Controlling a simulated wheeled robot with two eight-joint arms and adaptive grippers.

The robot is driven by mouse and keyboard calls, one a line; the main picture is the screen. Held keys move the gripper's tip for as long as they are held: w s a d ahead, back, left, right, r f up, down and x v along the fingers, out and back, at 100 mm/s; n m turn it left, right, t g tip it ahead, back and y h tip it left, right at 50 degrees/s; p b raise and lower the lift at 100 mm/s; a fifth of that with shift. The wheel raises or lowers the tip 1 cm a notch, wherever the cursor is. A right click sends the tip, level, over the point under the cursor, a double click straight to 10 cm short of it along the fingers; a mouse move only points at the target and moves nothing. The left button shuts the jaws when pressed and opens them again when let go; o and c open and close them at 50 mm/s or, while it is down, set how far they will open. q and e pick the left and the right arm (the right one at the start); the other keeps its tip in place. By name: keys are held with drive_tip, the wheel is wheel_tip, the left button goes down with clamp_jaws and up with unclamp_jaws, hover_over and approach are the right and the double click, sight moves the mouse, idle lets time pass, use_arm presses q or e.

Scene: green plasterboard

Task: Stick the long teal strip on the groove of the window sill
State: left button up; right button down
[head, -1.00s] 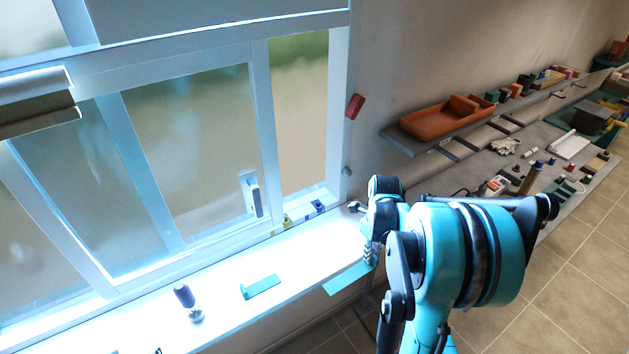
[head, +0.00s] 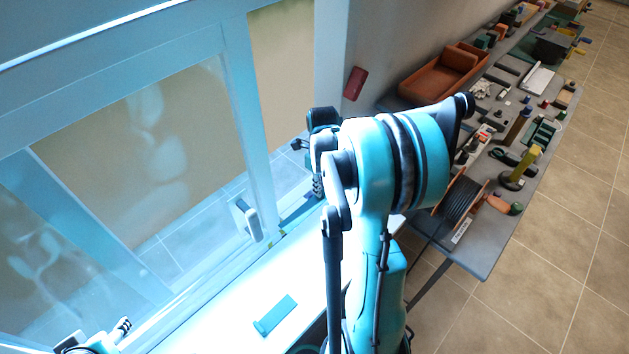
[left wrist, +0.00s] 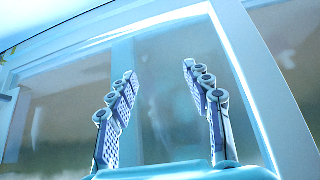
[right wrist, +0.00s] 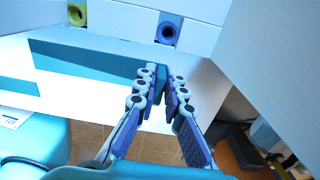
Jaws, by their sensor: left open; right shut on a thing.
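The white window sill (head: 225,318) runs under the window in the head view; its groove is hard to make out in the glare. A teal piece (head: 275,315) lies on the sill. My right gripper (right wrist: 162,82) is shut on the long teal strip (right wrist: 85,62) near one end; the strip stretches left across the right wrist view. In the head view my right gripper (head: 318,185) is partly hidden by my own arm near the sill's far end. My left gripper (left wrist: 159,76) is open and empty, facing the window; its fingertips show at the head view's lower left (head: 122,326).
A window handle (head: 249,218) juts out above the sill. A yellow-green ring (right wrist: 77,14) and a blue ring (right wrist: 168,30) sit by the frame. A grey bench (head: 478,258) with tools, a spool (head: 460,202) and an orange tray (head: 445,74) stands to the right.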

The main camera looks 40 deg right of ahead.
sight(321, 211)
drive_tip(key=shift+s+r, duration=0.1)
drive_tip(key=shift+s, duration=0.15)
drive_tip(key=shift+w+f, duration=0.15)
drive_tip(key=shift+f, duration=0.05)
wheel_tip(321, 211, down, 8)
drive_tip(key=b, duration=0.7)
drive_tip(key=shift+f+b, duration=0.1)
drive_tip(key=shift+b, duration=0.2)
idle(0.4)
drive_tip(key=c, duration=1.5)
unclamp_jaws()
drive_tip(key=shift+c, duration=0.2)
wheel_tip(321, 211, up, 12)
drive_tip(key=shift+r, duration=0.1)
